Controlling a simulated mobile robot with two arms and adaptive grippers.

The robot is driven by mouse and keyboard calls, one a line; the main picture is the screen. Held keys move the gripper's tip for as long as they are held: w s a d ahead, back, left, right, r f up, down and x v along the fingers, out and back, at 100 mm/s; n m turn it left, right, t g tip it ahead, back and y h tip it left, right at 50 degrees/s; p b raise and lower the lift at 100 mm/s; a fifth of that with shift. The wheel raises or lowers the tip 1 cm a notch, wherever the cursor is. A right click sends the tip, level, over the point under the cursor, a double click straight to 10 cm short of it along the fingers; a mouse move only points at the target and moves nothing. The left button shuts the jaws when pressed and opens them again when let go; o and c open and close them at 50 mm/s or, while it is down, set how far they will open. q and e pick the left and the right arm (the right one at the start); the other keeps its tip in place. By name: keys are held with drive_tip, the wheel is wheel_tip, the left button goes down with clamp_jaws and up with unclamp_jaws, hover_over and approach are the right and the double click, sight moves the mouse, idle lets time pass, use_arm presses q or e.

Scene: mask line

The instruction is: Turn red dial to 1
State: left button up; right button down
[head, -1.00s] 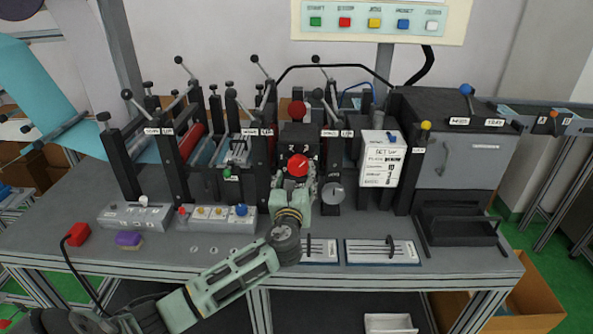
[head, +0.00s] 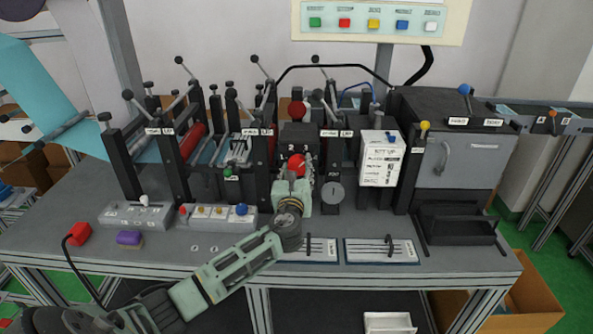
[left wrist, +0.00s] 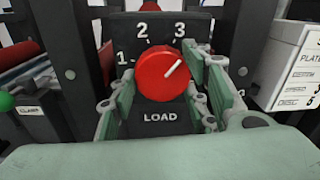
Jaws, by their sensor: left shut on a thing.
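The red dial (head: 295,163) sits on the front of a black box in the middle of the bench. In the left wrist view the red dial (left wrist: 152,80) has a white line pointing up and to the right, on the 3 side. The digits 1 (left wrist: 122,58), 2 and 3 run around its top, and LOAD is printed below. My left gripper (left wrist: 160,85) is shut on the dial, one finger on each side. In the head view my left gripper (head: 294,178) reaches the dial from the front and hides its lower part. My right gripper is not in view.
A black post with a grey round gauge (head: 332,192) stands close right of my gripper. A white setup card (head: 381,158) is further right. A button box (head: 216,217) lies to the left. Flat slider plates (head: 382,251) lie on the front right of the bench.

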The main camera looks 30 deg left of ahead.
use_arm(q)
drive_tip(key=shift+a, duration=0.1)
drive_tip(key=c, duration=0.3)
drive_tip(key=shift+f, duration=0.1)
